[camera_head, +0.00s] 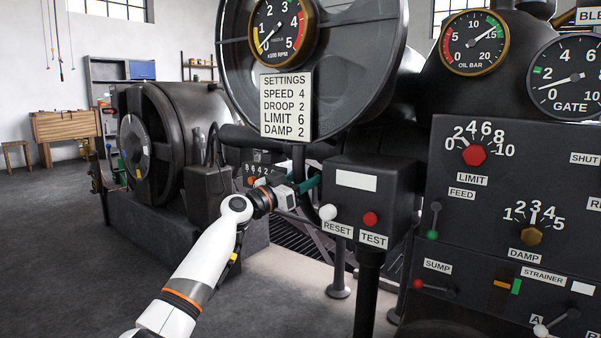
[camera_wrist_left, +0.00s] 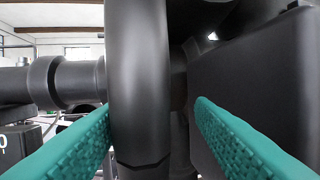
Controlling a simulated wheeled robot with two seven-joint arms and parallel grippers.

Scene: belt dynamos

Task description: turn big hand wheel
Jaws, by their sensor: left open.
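My left gripper (camera_head: 309,186) reaches in from the left, at the left side of a dark control box, below the settings plate. In the left wrist view its two teal fingers (camera_wrist_left: 155,125) are apart. A thick, smooth dark bar (camera_wrist_left: 140,70), which looks like part of a wheel rim, stands upright between them, with visible room on the right finger's side. Whether either finger touches it I cannot tell. In the head view a large dark ring (camera_head: 397,45) stands above, around a speed gauge; I cannot tell whether this is the hand wheel. My right gripper is out of view.
The control box (camera_head: 394,188) with white and red buttons stands close right of the gripper. A settings plate (camera_head: 286,105) hangs above it. A panel (camera_head: 490,200) with knobs and small levers fills the right. A dynamo (camera_head: 180,130) stands at left. Floor at lower left is clear.

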